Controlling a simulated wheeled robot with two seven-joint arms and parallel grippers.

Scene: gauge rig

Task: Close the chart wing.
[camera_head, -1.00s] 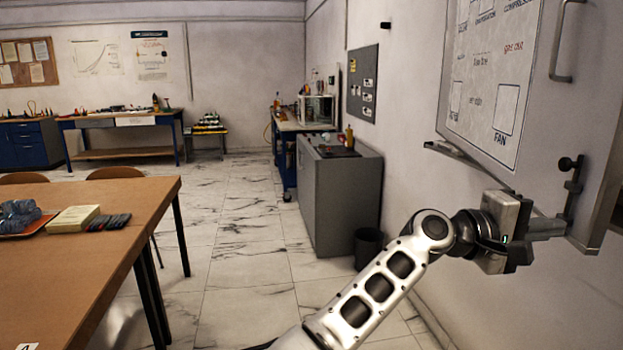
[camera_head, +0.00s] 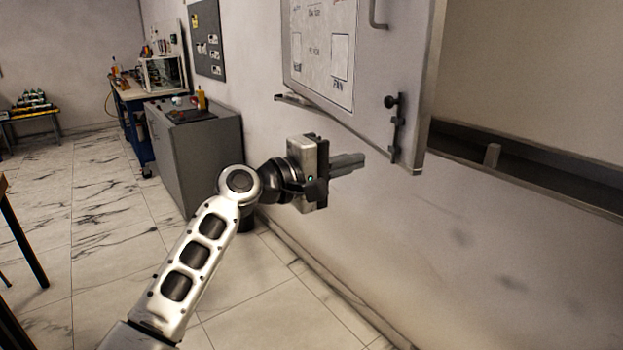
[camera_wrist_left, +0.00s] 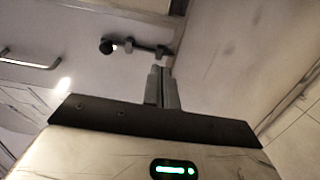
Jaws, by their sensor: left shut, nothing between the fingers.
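The chart wing (camera_head: 400,65) is a light grey hinged panel at the upper right of the head view, standing out from the wall at an angle. It carries a white chart (camera_head: 318,50), a bar handle (camera_head: 377,14) and a dark latch with a knob (camera_head: 393,125) near its lower outer corner. My left gripper (camera_head: 362,160) is shut and empty, its fingertips just below and left of the latch. In the left wrist view the fingertips (camera_wrist_left: 161,72) point toward the latch bar (camera_wrist_left: 135,49); whether they touch the wing I cannot tell. My right gripper is not in view.
A dark ledge (camera_head: 540,160) with a small upright stub runs along the wall right of the wing. A grey cabinet (camera_head: 195,155) stands by the wall behind my left arm.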

